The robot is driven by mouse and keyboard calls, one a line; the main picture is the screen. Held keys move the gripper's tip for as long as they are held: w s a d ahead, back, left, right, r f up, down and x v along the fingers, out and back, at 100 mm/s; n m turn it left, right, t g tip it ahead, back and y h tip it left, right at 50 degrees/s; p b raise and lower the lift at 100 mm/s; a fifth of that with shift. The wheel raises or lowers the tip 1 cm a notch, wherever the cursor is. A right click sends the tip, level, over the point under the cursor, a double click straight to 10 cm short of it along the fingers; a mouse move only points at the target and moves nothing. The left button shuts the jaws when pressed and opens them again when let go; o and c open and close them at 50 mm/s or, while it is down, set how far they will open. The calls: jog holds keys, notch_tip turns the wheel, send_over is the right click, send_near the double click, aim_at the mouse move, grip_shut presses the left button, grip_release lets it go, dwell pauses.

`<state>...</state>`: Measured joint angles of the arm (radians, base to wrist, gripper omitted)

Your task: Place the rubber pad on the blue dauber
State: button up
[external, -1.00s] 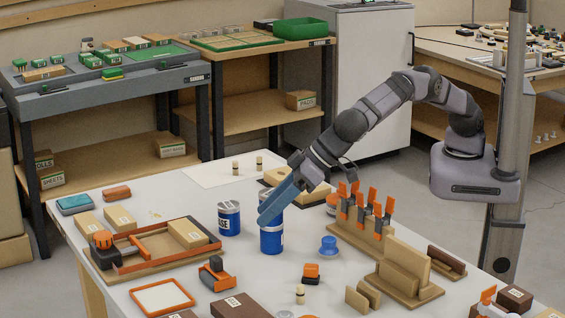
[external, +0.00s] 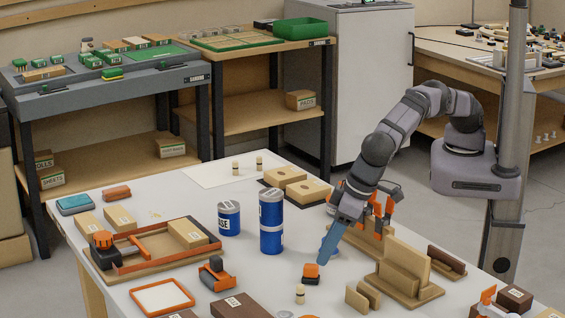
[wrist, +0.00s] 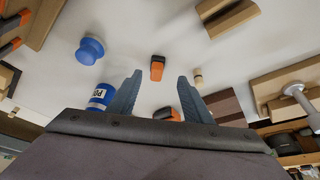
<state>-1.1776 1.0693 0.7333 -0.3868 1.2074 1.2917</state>
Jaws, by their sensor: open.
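My gripper (external: 323,260) is open and empty, pointing down above the front middle of the bench. Its two fingers also show in the wrist view (wrist: 160,77). A small orange and black block (external: 311,273), perhaps the rubber pad, lies on the bench just below the fingertips. In the wrist view the block (wrist: 157,68) appears between the fingertips, not visibly touched. A blue knob-shaped piece, which I take for the blue dauber (wrist: 90,50), stands apart from it at the upper left of the wrist view. In the external view my gripper mostly hides the dauber.
Two blue cans (external: 271,236) stand stacked, with a single can (external: 229,218) to their left. Orange clamps in a wooden rack (external: 376,222) stand close behind my gripper. A wooden stand (external: 405,275) is at right, and a small peg (external: 300,294) is in front of the block.

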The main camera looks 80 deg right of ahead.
aim_at(316, 265)
jog(key=shift+d+p+x, duration=0.15)
jog(key=shift+p+x, duration=0.5)
jog(key=shift+x, duration=1.15)
jog(key=shift+d+p+x, duration=0.15)
jog(key=shift+p+x, duration=0.45)
jog(key=shift+x, duration=1.2)
grip_shut()
